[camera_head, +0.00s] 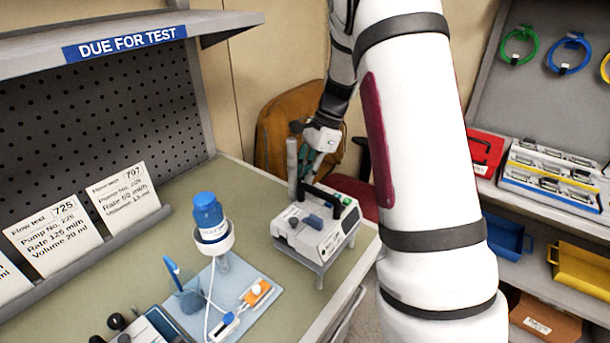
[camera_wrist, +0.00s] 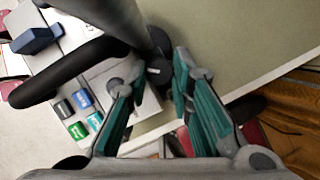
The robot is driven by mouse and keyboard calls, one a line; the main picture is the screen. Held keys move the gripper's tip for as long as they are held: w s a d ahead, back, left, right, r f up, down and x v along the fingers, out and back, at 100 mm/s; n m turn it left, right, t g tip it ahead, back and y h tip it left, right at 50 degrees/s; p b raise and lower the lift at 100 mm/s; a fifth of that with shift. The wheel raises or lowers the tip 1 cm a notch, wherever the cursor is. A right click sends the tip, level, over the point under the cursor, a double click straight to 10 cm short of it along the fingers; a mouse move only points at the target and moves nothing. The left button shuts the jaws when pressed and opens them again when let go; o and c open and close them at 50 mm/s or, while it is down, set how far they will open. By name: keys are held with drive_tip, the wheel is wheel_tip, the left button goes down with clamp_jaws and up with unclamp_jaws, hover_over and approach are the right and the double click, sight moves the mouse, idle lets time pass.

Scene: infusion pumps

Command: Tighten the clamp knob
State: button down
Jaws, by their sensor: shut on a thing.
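The infusion pump (camera_head: 308,236) is a white box with a black carry handle and a blue part on its front, standing near the bench's right edge. A grey pole (camera_head: 292,168) rises behind it; the pole (camera_wrist: 112,20) also crosses the top of the wrist view. My gripper (camera_head: 313,160) is beside the pole, above the pump's back. In the wrist view, my gripper's (camera_wrist: 160,75) teal-padded fingers are on either side of a small dark clamp knob (camera_wrist: 158,70) by the pole and shut on it. My arm does not hide the pump's front.
A blue bottle (camera_head: 208,212) stands in a white holder over a light blue mat (camera_head: 268,297) left of the pump. Flow test cards (camera_head: 52,235) line the bench's back. An orange chair (camera_head: 285,125) stands behind the bench. Shelves with trays (camera_head: 550,180) are at right.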

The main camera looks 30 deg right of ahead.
drive_tip(key=c, duration=1.7)
unclamp_jaws()
drive_tip(key=v, duration=1.2)
